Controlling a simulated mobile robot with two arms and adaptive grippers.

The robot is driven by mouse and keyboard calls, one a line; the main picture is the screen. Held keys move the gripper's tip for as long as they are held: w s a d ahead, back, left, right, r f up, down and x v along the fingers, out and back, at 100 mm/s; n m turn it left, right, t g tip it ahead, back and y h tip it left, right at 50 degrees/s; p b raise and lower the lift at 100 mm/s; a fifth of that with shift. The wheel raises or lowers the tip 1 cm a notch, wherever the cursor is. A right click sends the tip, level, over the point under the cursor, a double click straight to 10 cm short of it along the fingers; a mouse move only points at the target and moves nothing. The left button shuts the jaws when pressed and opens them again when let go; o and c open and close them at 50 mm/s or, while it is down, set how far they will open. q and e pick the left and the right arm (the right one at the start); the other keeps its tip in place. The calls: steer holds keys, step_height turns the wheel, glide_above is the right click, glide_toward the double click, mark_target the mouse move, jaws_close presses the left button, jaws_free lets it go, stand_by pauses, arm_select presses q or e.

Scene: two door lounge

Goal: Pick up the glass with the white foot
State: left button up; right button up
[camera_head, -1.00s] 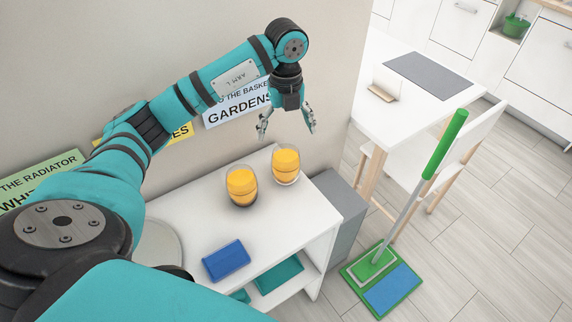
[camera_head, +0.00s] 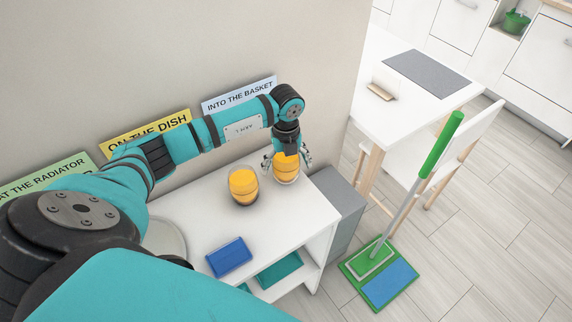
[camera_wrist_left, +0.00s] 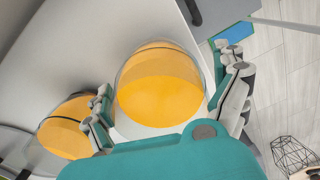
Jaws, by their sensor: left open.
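The glass with the white foot (camera_head: 287,175) holds orange content and stands on the white shelf unit, near its back right corner. My left gripper (camera_head: 287,161) is open right above it, with one finger on each side. In the left wrist view this glass (camera_wrist_left: 160,85) lies between the open fingers (camera_wrist_left: 166,78), with a gap visible toward the right finger. A second orange-filled glass (camera_head: 243,186) with a dark foot stands to its left; it also shows in the left wrist view (camera_wrist_left: 68,130), beside the left finger. My right gripper is out of view.
A blue box (camera_head: 229,257) lies on the white shelf unit (camera_head: 285,225), with a round pale dish (camera_head: 168,238) at its left. Sign cards lean on the wall behind. A grey box stands to the right, then a green mop (camera_head: 430,160) on the floor.

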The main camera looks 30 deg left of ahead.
arm_select(q)
steer(key=c, duration=1.4)
